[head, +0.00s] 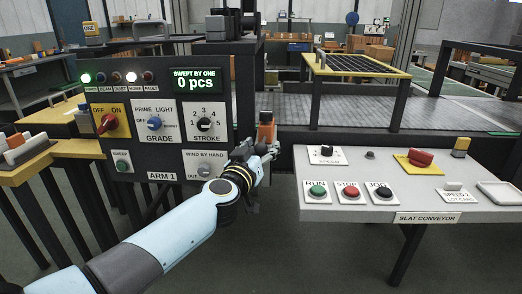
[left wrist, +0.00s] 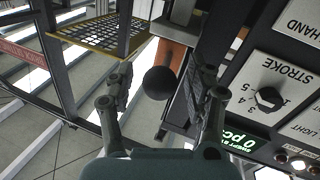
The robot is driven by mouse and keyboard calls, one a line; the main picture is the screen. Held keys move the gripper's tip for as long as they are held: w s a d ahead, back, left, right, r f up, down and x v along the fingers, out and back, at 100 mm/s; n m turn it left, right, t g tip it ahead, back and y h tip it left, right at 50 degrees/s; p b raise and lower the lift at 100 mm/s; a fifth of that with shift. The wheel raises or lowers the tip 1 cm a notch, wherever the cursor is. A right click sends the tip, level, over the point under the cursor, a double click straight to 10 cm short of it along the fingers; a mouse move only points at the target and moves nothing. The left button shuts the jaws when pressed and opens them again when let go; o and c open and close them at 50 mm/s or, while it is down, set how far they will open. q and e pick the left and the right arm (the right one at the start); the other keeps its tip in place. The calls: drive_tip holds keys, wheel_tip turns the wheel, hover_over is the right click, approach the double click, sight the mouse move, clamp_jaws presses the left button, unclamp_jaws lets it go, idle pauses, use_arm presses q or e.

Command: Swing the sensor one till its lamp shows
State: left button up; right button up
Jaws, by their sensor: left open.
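My left gripper (head: 262,152) is open beside the right edge of the grey ARM 1 panel (head: 160,100). An orange block (head: 266,132) stands just behind its fingers. In the left wrist view, a black ball (left wrist: 160,82) shows between the open fingers (left wrist: 165,85), with an orange-brown part (left wrist: 172,48) beyond it. I cannot tell whether the fingers touch the ball. No part is clearly labelled as a sensor. My right gripper is out of view.
The panel has a green display (head: 195,80) reading 0 pcs, a red switch (head: 107,123) and a stroke knob (head: 205,124). The slat conveyor desk (head: 400,205) is at right. A yellow-edged mesh stand (head: 355,65) rises behind. Floor is free between panel and desk.

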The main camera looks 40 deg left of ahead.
use_arm(q)
clamp_jaws()
idle(0.4)
drive_tip(key=shift+w+d+n+y+p, duration=0.15)
drive_tip(key=shift+d+n+y+p, duration=0.2)
drive_tip(key=shift+y+p, duration=0.35)
drive_tip(key=shift+f, duration=0.1)
unclamp_jaws()
